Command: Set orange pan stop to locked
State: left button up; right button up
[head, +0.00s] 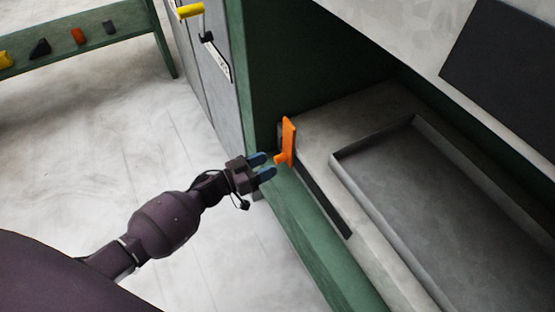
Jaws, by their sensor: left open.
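The orange pan stop (288,140) is an upright orange piece at the far left end of a dark slotted strip (324,202) on the press ledge, beside the grey pan (440,205). My left gripper (267,166) is open, with its blue fingertips pointing right toward the lower end of the stop. The fingertips look very close to the stop. I cannot tell whether they touch it. Nothing is between the fingers that I can make out. My right gripper is not in view.
The green press frame (310,235) runs along the front edge below the ledge. A green bench (90,40) with small items is at the upper left. The pale floor between is clear.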

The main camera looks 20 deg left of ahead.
aim_at(276, 160)
pick_arm(q)
jog(key=shift+x, duration=1.9)
grip_shut()
